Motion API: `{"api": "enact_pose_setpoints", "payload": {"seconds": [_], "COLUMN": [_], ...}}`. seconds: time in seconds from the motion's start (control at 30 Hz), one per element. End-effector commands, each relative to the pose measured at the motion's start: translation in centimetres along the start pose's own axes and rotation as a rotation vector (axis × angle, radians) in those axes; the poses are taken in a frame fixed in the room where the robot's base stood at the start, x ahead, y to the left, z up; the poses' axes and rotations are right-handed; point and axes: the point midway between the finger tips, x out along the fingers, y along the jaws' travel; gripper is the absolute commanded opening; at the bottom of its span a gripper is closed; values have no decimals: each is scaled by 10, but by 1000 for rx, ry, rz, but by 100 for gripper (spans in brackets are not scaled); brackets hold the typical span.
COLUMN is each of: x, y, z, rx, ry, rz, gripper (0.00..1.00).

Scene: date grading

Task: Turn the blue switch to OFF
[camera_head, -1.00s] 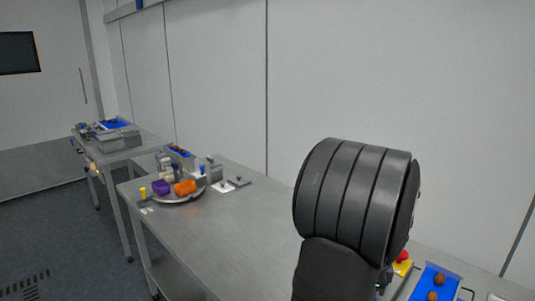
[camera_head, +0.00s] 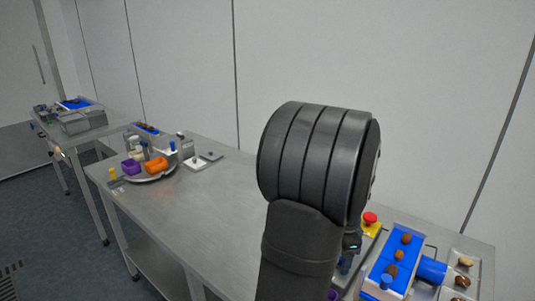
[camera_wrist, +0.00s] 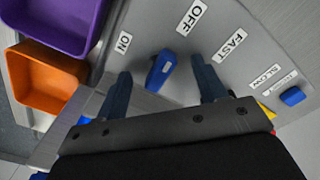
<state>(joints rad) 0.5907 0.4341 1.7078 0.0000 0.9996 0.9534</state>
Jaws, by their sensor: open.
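The blue switch (camera_wrist: 161,70) is a lever on a grey panel (camera_wrist: 150,25) in the wrist view. Its upper end slants toward the OFF label (camera_wrist: 190,17); the ON label (camera_wrist: 123,42) lies to its upper left. My gripper (camera_wrist: 160,68) is open, with one dark blue finger on each side of the switch and a visible gap to both. It holds nothing. I cannot tell how far the fingertips are above the panel. In the head view my arm hides most of the gripper and the switch.
Purple (camera_wrist: 65,20) and orange (camera_wrist: 45,82) bins lie left of the panel. A second blue knob (camera_wrist: 292,96) sits at right near the SLOW label. A red button (camera_head: 370,218) and blue belt with dates (camera_head: 399,255) stand right of my arm. The table's middle (camera_head: 200,215) is clear.

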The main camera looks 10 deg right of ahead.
Motion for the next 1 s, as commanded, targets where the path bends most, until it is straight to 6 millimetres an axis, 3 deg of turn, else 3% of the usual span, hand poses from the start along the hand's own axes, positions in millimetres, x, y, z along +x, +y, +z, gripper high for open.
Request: {"api": "enact_pose_setpoints", "payload": {"seconds": [0.13, 0.23, 0.5, 0.7, 0.83, 1.0], "x": [-4, -22, -118, -165, -172, -152], "y": [-1, -4, -7, -2, 0, 0], "z": [-1, -3, -5, -1, 0, 0], "rx": [-17, -99, -552, -785, -836, -839], "ry": [1, 3, 6, 2, -1, -3], "rz": [-1, -4, -5, -2, 1, 2], "gripper": [65, 65, 65, 65, 65, 65]}}
